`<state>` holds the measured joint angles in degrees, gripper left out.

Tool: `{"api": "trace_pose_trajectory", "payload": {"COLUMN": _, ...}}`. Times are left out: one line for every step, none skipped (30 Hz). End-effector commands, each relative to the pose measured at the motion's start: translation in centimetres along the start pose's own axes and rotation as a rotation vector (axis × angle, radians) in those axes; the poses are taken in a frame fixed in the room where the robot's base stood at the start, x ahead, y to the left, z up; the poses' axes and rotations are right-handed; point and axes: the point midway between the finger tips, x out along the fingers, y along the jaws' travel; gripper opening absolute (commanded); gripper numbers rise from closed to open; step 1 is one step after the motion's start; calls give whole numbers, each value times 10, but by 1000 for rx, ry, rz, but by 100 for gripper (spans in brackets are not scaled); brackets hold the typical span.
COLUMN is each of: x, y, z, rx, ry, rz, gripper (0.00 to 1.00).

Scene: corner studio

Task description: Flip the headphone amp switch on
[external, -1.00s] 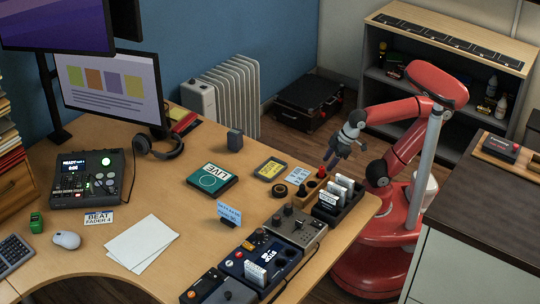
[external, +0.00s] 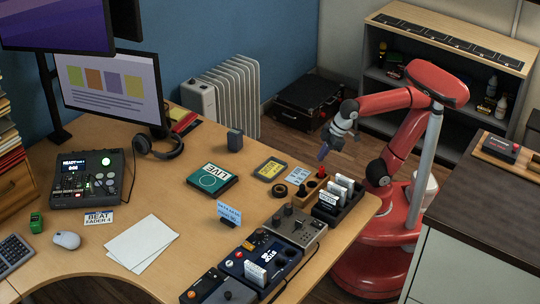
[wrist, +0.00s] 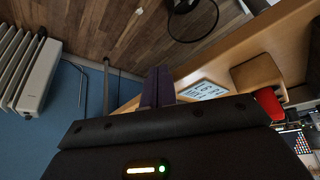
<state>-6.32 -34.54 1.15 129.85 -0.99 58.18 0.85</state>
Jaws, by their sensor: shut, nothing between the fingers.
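My gripper (external: 323,153) is above the far right edge of the desk, apart from anything below it. In the wrist view its two dark purple fingers (wrist: 158,88) are together and empty. I cannot read a headphone amp label. A grey box with dark knobs (external: 304,231) stands near the desk's right edge, in front of my gripper, and may be it. No switch is clear enough to tell its position. Black headphones (external: 163,148) lie farther left by the monitor.
Below my gripper are a wooden block with a red knob (external: 310,187), a light label card (external: 298,174) and a black rack of white cards (external: 327,206). A blue-fronted device (external: 236,266) stands nearer. The desk's middle is mostly clear. A radiator (external: 232,88) stands behind.

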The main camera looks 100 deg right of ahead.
Motion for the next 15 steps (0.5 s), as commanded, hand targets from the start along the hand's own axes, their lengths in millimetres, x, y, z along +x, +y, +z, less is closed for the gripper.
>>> {"api": "trace_pose_trajectory", "payload": {"x": -10, "y": -12, "z": -23, "rx": -42, "ry": -8, "rz": -13, "gripper": 0}}
{"api": "trace_pose_trajectory", "payload": {"x": -16, "y": -20, "z": -35, "rx": -65, "ry": -13, "rz": -20, "gripper": 0}}
{"api": "trace_pose_trajectory", "payload": {"x": -24, "y": -30, "z": -51, "rx": -95, "ry": -20, "rz": -28, "gripper": 0}}
{"api": "trace_pose_trajectory", "payload": {"x": -29, "y": -38, "z": -62, "rx": -116, "ry": -26, "rz": -35, "gripper": 0}}
{"api": "trace_pose_trajectory", "payload": {"x": -34, "y": -47, "z": -73, "rx": -137, "ry": -31, "rz": -42, "gripper": 0}}
{"api": "trace_pose_trajectory", "payload": {"x": -41, "y": -59, "z": -86, "rx": -165, "ry": -38, "rz": -51, "gripper": 0}}
{"api": "trace_pose_trajectory", "payload": {"x": -46, "y": -68, "z": -96, "rx": -186, "ry": -41, "rz": -57, "gripper": 0}}
{"api": "trace_pose_trajectory", "payload": {"x": -50, "y": -78, "z": -105, "rx": -208, "ry": -47, "rz": -64, "gripper": 0}}
{"api": "trace_pose_trajectory", "payload": {"x": -56, "y": -91, "z": -117, "rx": -236, "ry": -53, "rz": -72, "gripper": 0}}
{"api": "trace_pose_trajectory", "payload": {"x": -61, "y": -101, "z": -126, "rx": -256, "ry": -57, "rz": -79, "gripper": 0}}
{"api": "trace_pose_trajectory", "payload": {"x": -65, "y": -112, "z": -134, "rx": -276, "ry": -60, "rz": -85, "gripper": 0}}
{"api": "trace_pose_trajectory", "payload": {"x": -71, "y": -126, "z": -145, "rx": -304, "ry": -67, "rz": -95, "gripper": 0}}
{"api": "trace_pose_trajectory", "payload": {"x": -75, "y": -138, "z": -152, "rx": -324, "ry": -72, "rz": -102, "gripper": 0}}
{"api": "trace_pose_trajectory", "payload": {"x": -79, "y": -149, "z": -158, "rx": -344, "ry": -76, "rz": -109, "gripper": 0}}
{"api": "trace_pose_trajectory", "payload": {"x": -84, "y": -165, "z": -166, "rx": -370, "ry": -82, "rz": -119, "gripper": 0}}
